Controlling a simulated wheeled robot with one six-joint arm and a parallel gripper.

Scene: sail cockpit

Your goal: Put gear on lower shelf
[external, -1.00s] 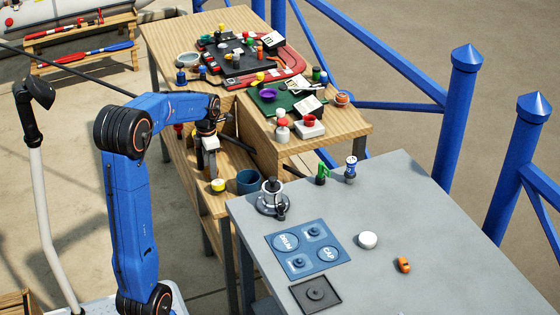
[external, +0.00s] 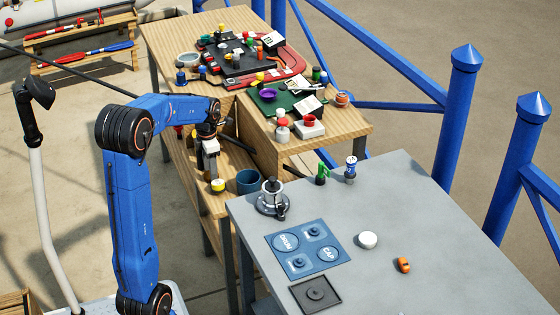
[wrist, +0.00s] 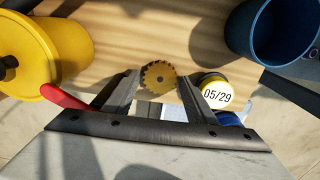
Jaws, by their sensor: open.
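A brass-coloured toothed gear (wrist: 158,74) lies on the wooden lower shelf (wrist: 195,25) in the wrist view. My gripper (wrist: 158,82) is open, with one finger on each side of the gear's near part. I cannot tell whether the fingers touch it. In the external view my gripper (external: 212,174) points down over the lower shelf (external: 236,162) of the wooden bench, and the gear cannot be made out there.
A yellow-lidded jar marked 05/29 (wrist: 216,92) is close beside the right finger. A blue cup (wrist: 262,28) stands at the upper right, a large yellow container (wrist: 50,55) at the left. The upper bench (external: 350,128) holds several small items. A grey table (external: 430,215) stands nearby.

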